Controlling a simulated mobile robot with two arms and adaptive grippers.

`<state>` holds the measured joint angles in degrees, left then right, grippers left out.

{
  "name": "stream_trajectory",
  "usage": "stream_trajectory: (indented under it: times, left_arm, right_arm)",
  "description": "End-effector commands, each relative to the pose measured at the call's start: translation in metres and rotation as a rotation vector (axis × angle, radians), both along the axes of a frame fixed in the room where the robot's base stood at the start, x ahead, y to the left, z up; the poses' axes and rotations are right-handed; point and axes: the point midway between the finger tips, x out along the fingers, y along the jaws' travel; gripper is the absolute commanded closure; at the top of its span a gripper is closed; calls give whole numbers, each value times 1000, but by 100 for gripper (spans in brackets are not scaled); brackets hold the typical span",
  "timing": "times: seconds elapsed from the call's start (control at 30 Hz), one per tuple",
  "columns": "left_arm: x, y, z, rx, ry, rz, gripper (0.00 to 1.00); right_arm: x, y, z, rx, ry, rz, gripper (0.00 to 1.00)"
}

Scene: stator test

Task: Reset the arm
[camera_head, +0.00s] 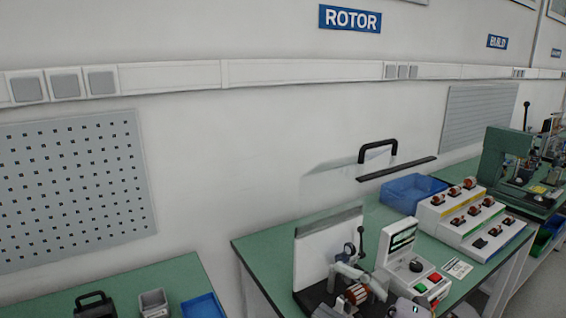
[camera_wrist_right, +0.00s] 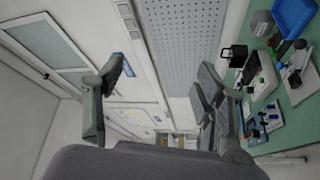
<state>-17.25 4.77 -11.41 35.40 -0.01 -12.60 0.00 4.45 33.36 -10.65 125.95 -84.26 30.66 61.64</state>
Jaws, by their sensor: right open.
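My right gripper (camera_wrist_right: 160,82) shows in the right wrist view. Its two dark grey fingers are spread wide apart, with nothing between them. Behind the gap are a pale wall and a perforated panel (camera_wrist_right: 185,45). The green bench (camera_wrist_right: 298,118) with its equipment lies to the right in that view, beyond the right-hand finger. I cannot make out either gripper clearly in the head view. My left gripper is not seen.
In the head view, a test station with a clear raised guard (camera_head: 335,185) and a control box (camera_head: 400,250) stands on a green bench (camera_head: 262,268). A blue bin (camera_head: 412,190) and a white stepped rack (camera_head: 470,232) are behind it. Another bench (camera_head: 130,280) is lower left.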

Motion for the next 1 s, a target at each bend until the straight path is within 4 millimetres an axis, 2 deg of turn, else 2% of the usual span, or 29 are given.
stream_trajectory:
  times: [0.07,0.13,0.2,0.27,0.37,0.47,0.5,0.6,0.7,0.8,1.0]
  left_arm:
    - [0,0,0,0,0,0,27]
    - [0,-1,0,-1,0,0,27]
    - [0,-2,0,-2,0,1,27]
    - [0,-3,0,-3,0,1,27]
    - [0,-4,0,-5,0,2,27]
    - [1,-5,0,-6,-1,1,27]
    - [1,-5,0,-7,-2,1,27]
    - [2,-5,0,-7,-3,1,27]
    - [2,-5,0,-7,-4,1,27]
    - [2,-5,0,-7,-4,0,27]
    - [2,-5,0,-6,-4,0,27]
  right_arm:
    - [2,-15,23,206,-10,-100,36]
    - [8,-38,33,366,4,-219,36]
    - [15,-67,32,504,48,-360,36]
    - [20,-94,21,602,110,-490,36]
    - [22,-135,-19,717,264,-722,36]
    - [11,-166,-79,765,477,-947,36]
    - [1,-173,-107,765,578,-1030,36]
    - [-33,-179,-174,722,844,-1200,36]
    - [-73,-172,-224,640,1082,-1296,36]
    - [-111,-159,-259,549,1282,-1339,36]
    - [-179,-129,-297,372,1597,-1340,36]
